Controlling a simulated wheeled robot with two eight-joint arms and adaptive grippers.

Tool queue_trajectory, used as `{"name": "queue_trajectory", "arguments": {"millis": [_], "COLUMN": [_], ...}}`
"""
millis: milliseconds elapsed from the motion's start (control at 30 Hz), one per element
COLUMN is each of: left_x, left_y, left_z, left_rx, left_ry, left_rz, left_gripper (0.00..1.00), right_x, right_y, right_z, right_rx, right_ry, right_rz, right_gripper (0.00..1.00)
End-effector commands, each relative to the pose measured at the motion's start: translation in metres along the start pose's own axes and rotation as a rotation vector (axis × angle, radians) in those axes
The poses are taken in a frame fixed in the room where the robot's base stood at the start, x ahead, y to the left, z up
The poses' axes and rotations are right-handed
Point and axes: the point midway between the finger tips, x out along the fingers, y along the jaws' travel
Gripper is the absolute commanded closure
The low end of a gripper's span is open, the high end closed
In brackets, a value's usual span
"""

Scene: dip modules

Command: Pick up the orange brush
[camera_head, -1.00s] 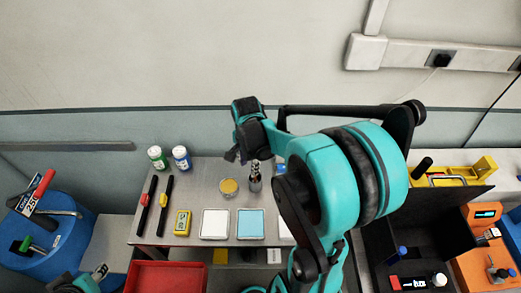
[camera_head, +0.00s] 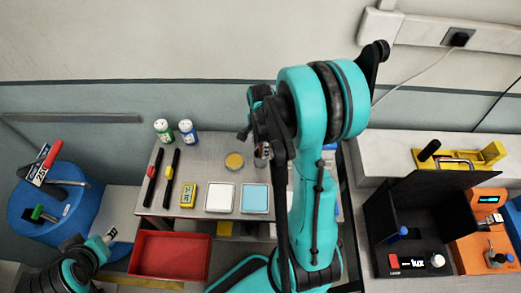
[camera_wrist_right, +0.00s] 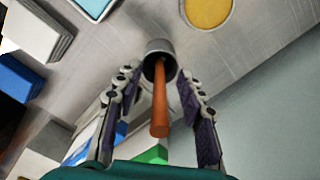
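The orange brush handle (camera_wrist_right: 160,108) stands out of a small grey metal cup (camera_wrist_right: 157,52) in the right wrist view and points towards the camera. The bristle end is hidden inside the cup. My right gripper (camera_wrist_right: 159,76) is open, with one finger on each side of the handle and a gap on both sides. In the head view the cup (camera_head: 261,157) is mostly hidden by my right gripper (camera_head: 250,130), and the brush cannot be made out. My left gripper (camera_head: 106,238) is low at the left, away from the cup; its fingers are too small to read.
A yellow round dish (camera_head: 234,161), a white tray (camera_head: 220,197) and a light blue tray (camera_head: 255,198) lie near the cup. Two bottles stand behind. A red bin (camera_head: 170,256) is in front; a black open box (camera_head: 412,222) is at the right.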

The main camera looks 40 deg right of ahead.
Motion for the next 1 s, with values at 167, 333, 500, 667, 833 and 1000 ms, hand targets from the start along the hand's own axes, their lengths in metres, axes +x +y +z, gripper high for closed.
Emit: {"name": "queue_trajectory", "arguments": {"millis": [167, 333, 500, 667, 833, 1000], "left_x": [0.000, 0.000, 0.000, -0.003, -0.009, -0.013], "left_y": [0.000, 0.000, 0.000, 0.000, 0.000, 0.000], "left_z": [0.000, 0.000, 0.000, -0.002, -0.006, -0.010], "left_rx": [0.000, 0.000, 0.000, 0.000, 0.000, 0.000], "left_ry": [0.000, 0.000, 0.000, 0.000, 0.000, 0.000], "left_rz": [0.000, 0.000, 0.000, 0.000, 0.000, 0.000], "left_gripper": [0.60, 0.60, 0.60, 0.60, 0.60, 0.60], "right_x": [0.000, -0.001, -0.001, -0.012, -0.046, -0.079], "right_y": [0.000, 0.000, 0.000, 0.000, 0.001, 0.001], "right_z": [0.000, 0.000, 0.000, 0.000, 0.000, 0.000], "right_rx": [0.000, -0.001, -0.001, -0.001, -0.001, 0.000], "right_ry": [0.000, 0.000, 0.000, 0.000, 0.000, 0.000], "right_rz": [0.000, 0.000, 0.000, 0.000, 0.000, 0.000], "right_gripper": [0.95, 1.00, 1.00, 1.00, 1.00, 1.00]}}
